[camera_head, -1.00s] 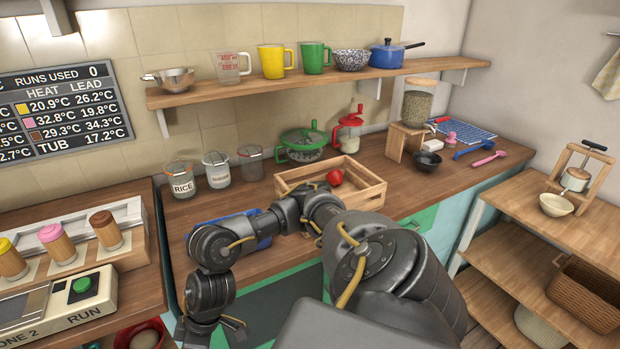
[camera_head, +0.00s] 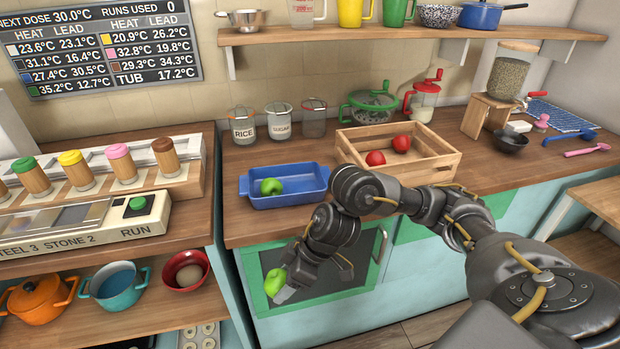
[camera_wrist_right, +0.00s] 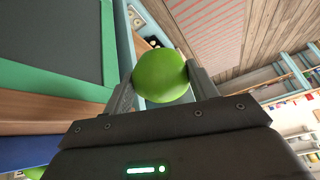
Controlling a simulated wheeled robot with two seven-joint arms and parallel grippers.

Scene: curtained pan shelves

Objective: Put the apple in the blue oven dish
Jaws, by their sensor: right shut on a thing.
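My right gripper (camera_head: 280,290) is shut on a round green apple (camera_head: 274,283), held in front of the cabinet, below the counter top. In the right wrist view the apple (camera_wrist_right: 161,76) sits between the two fingers. The blue oven dish (camera_head: 258,201) stands on the counter, above and behind the held apple, apart from it. Another green fruit or vegetable (camera_head: 270,187) lies in the dish. A bit of the blue dish (camera_wrist_right: 20,151) shows at the left edge of the wrist view. My left gripper is not in view.
A wooden crate (camera_head: 433,167) with two red round fruits (camera_head: 376,158) stands right of the dish. Jars (camera_head: 243,128) stand behind it. The green-framed cabinet door (camera_head: 345,285) is close behind the gripper. Left are a machine (camera_head: 80,222) and pots (camera_head: 115,288) on a lower shelf.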

